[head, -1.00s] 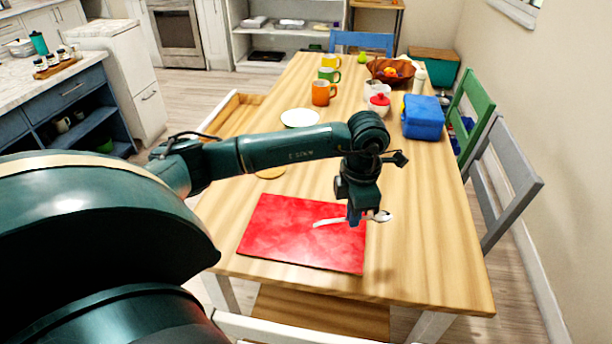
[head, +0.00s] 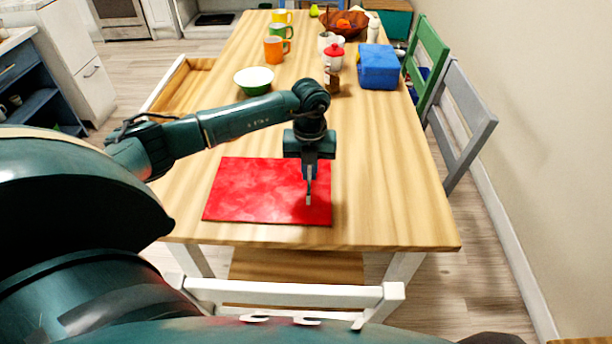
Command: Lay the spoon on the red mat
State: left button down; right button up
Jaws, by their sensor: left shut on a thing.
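The red mat (head: 256,195) lies flat near the front of the wooden table. My left gripper (head: 308,196) points down over the mat's right part. It is shut on the spoon, of which only a small pale piece (head: 308,201) shows at the fingertips. The rest of the spoon is hidden or too thin to make out. I cannot tell whether the spoon touches the mat. My right gripper is not in view.
A green and white bowl (head: 254,81), an orange mug (head: 276,49), a blue box (head: 378,67) and a red-lidded jar (head: 333,58) stand farther back. The table (head: 390,200) is bare right of the mat. Chairs line the right side.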

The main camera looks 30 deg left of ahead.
aim_at(309, 174)
pick_arm(q)
notch_tip(309, 174, down, 3)
jog(key=shift+f, duration=0.35)
jog(key=shift+f, duration=0.1)
jog(key=shift+f, duration=0.15)
jog(key=c, duration=1.5)
grip_release()
jog(key=shift+c, duration=0.2)
